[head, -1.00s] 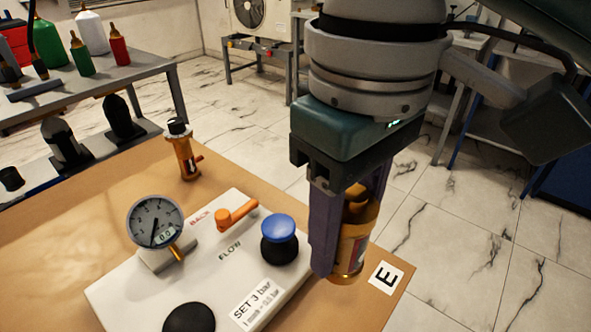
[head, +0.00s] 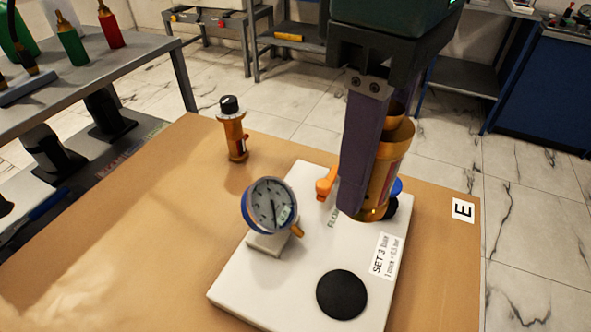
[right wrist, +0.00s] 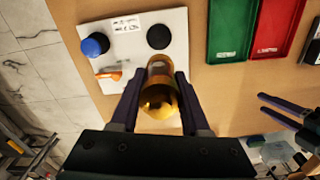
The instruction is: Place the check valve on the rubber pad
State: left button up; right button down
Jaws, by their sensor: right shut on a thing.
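My right gripper (head: 378,212) is shut on a brass-gold cylinder with a label band, which I take for the check valve (head: 392,165). It is held upright above the white board, in front of the blue knob. In the right wrist view the check valve (right wrist: 158,97) sits between the two fingers. The rubber pad, a black disc (head: 342,294), lies bare on the near part of the board; it also shows in the right wrist view (right wrist: 159,37). My left gripper (right wrist: 262,103) is at the right of the right wrist view, its fingers apart and empty.
The white board (head: 240,292) carries a dial gauge (head: 270,205), an orange lever (head: 327,182) and a blue knob (head: 397,187). A brass fitting with a black cap (head: 233,130) stands behind. Green (right wrist: 234,30) and red (right wrist: 277,25) trays lie beyond the pad in the wrist view.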

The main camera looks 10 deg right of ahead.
jog(key=f+b, duration=0.1)
jog(key=f, duration=0.3)
jog(key=f+b, duration=0.1)
jog(key=f, duration=0.4)
jog(key=f+b, duration=0.1)
jog(key=f, duration=0.3)
jog(key=shift+d+f, duration=0.3)
jog(key=shift+f+b, duration=0.8)
jog(key=shift+f, duration=1.75)
jog(key=shift+f, duration=0.15)
jog(key=shift+c, duration=1.9)
grip_release()
